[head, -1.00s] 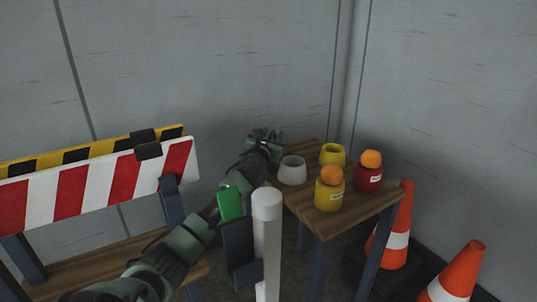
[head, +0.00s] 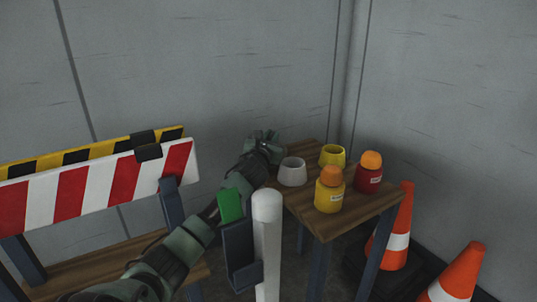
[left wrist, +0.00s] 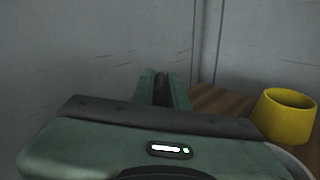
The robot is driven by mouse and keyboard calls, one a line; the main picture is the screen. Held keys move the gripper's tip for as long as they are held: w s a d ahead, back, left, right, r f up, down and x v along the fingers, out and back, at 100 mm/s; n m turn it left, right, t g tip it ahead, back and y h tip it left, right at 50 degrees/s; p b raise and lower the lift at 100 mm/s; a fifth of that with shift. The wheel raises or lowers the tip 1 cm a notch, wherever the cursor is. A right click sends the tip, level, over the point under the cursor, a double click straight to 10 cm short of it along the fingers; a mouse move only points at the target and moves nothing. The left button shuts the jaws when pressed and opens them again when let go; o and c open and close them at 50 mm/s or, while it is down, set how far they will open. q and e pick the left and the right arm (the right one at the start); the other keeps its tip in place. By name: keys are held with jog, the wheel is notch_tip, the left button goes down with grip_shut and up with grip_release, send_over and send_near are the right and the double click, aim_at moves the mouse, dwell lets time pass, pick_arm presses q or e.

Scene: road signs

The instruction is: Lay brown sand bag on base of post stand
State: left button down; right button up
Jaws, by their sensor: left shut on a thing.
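A white post (head: 267,240) stands in front of the table in the head view, upright. Its base is below the picture's edge. No brown sand bag can be made out in either view. My left gripper (head: 266,136) is at the far left corner of the small wooden table, beside the grey pot. In the left wrist view its fingers (left wrist: 162,85) are close together, with a dark narrow strip between them. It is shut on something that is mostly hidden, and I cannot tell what. My right gripper is not in view.
The wooden table (head: 306,207) holds a grey pot (head: 292,172), a yellow pot (left wrist: 285,117) and yellow and red jars. A dark holder (head: 240,252) with a green thing (head: 231,205) adjoins the post. A striped barrier (head: 85,190) stands left, traffic cones (head: 397,235) right.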

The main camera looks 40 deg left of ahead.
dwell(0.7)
pick_arm(q)
jog(key=shift+r, duration=0.3)
jog(key=shift+f, duration=0.1)
